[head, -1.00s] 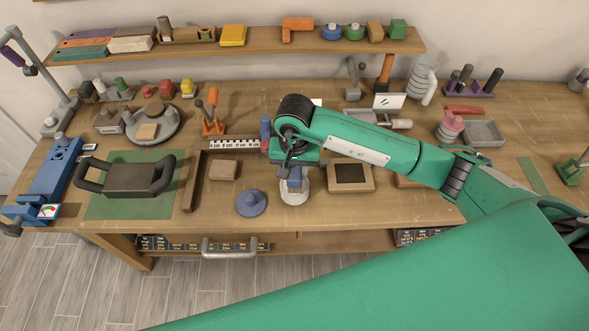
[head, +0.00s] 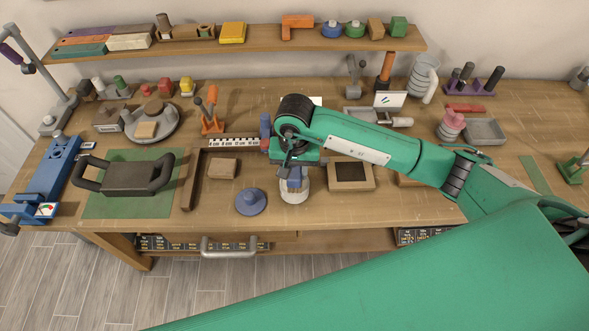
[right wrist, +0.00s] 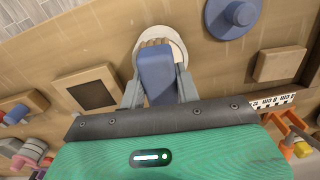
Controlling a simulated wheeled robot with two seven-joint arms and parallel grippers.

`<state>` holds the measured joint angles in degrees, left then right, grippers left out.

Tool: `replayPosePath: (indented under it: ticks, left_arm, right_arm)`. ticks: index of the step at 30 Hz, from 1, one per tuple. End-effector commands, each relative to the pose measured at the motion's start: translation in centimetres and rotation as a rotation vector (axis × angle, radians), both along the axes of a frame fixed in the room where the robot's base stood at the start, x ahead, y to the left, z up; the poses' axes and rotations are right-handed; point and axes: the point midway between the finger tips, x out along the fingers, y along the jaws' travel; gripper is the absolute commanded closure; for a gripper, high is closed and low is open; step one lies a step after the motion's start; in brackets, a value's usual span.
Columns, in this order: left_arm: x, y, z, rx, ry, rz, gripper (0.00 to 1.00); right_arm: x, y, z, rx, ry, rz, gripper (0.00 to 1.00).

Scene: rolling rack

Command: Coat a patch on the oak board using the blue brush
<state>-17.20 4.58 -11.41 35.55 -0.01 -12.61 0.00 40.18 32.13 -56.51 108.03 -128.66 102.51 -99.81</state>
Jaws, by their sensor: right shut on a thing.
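My right gripper (right wrist: 158,98) points down and is shut on the blue brush (right wrist: 156,76). The brush's blue body is between the fingers, with tan bristles at its far end over the mouth of a white round pot (right wrist: 140,48). In the head view the brush (head: 294,183) is at the pot (head: 294,195), below my right gripper (head: 290,168). How deep the bristles reach is unclear. A framed board with a dark panel (head: 334,182) lies right of the pot, and a plain light wood block (head: 223,168) lies left. I cannot tell which is the oak board. My left gripper is out of view.
A blue knobbed disc (head: 251,202) lies left of the pot near the bench's front edge. A ruler strip (head: 235,143) lies behind the wood block. A green mat (head: 133,207) with a dark two-handled block (head: 130,178) is further left. My green arm crosses the bench's right side.

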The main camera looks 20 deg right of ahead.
Motion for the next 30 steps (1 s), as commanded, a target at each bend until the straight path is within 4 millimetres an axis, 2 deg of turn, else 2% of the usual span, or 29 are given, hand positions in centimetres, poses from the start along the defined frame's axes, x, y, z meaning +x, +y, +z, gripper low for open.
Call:
replayPosePath:
  ticks: [30]
  left_arm:
    - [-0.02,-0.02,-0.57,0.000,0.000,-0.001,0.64]
  right_arm:
    - [0.01,0.00,-0.10,0.000,0.000,0.000,0.86]
